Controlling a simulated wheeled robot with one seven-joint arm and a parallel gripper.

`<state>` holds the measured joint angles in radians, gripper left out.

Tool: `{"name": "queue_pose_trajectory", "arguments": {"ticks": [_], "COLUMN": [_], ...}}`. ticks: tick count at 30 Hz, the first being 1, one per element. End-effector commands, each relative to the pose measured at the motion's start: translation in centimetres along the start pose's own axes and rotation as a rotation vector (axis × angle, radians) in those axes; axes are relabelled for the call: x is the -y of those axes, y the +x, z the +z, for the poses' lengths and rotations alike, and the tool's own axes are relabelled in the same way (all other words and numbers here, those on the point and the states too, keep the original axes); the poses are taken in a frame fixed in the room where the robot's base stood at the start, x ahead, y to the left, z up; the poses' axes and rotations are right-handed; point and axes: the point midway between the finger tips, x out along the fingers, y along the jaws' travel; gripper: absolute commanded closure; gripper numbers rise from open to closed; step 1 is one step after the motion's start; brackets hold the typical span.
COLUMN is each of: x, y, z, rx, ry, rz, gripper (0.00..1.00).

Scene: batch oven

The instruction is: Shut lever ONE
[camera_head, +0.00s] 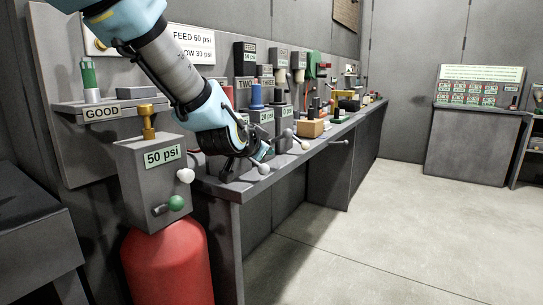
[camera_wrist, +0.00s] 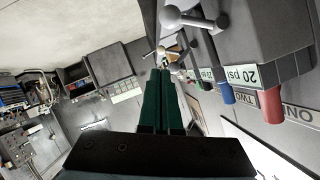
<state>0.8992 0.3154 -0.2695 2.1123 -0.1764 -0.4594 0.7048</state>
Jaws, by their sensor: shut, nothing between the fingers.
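My gripper (camera_head: 258,153) is at the front edge of the bench, in front of the row of grey boxes. In the wrist view its green fingers (camera_wrist: 161,100) are together and empty. In the head view a lever's pale ball (camera_head: 264,168) shows just below the gripper. The "ONE" sign (camera_wrist: 298,113) is partly cut off at the wrist view's right edge. My arm hides that area in the head view, so I cannot tell which lever is ONE.
A box marked 20 psi (camera_wrist: 238,75) stands close beside the fingers. Another pale-ended lever (camera_head: 304,145) sticks out farther along the bench. A 50 psi box (camera_head: 140,190) on a red cylinder (camera_head: 168,265) stands in front at left. The floor (camera_head: 360,235) at right is clear.

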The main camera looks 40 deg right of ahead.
Motion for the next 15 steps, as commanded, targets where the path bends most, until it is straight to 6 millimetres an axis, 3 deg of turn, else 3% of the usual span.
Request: {"name": "queue_pose_trajectory", "arguments": {"ticks": [6,15], "x": [-0.1,-0.1], "y": [-2.7,-3.4], "z": [0.0,0.0], "rx": [-0.002,0.000], "ry": [0.000,0.000], "rz": [-0.001,0.000], "gripper": [1.00,1.00]}}
